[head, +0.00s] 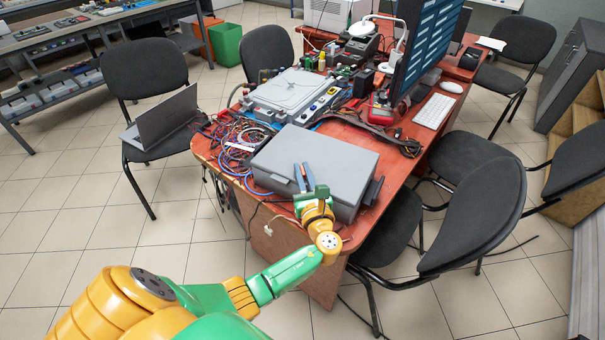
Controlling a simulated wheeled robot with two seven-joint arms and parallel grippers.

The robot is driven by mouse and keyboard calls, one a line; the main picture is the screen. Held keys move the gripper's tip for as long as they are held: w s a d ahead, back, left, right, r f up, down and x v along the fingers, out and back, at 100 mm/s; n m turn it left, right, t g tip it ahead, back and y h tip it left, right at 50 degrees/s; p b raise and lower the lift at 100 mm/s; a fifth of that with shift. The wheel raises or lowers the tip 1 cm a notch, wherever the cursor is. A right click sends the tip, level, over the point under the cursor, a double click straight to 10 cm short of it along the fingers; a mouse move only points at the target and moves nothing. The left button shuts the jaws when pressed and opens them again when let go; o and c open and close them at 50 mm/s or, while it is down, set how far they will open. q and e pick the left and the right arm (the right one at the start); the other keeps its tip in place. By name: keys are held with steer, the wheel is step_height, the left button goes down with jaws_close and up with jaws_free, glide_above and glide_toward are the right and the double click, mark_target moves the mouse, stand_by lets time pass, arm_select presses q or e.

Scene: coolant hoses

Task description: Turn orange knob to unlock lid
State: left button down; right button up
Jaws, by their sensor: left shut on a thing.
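A closed grey box (345,190) with a flat grey lid (325,152) sits on the near end of the red table. My left gripper (304,176) is at the box's near side, its two blue-grey fingers close together and reaching over the lid's near edge. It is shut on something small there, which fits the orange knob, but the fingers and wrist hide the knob. I cannot tell how far the knob is turned. The lid looks flat and down. My right gripper is not in view.
Tangled coloured cables (238,142) lie left of the box. A lighter grey case (292,92) stands behind it. A monitor (428,48) and keyboard (434,111) are at the right. Black chairs (474,215) crowd the table's right side; a laptop (168,117) sits on a left chair.

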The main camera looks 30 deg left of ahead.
mark_target(305, 176)
arm_select(q)
steer(key=shift+n+g+y, duration=0.4)
steer(key=c, duration=0.9)
jaws_free()
steer(key=v, duration=0.7)
steer(key=shift+d, duration=0.1)
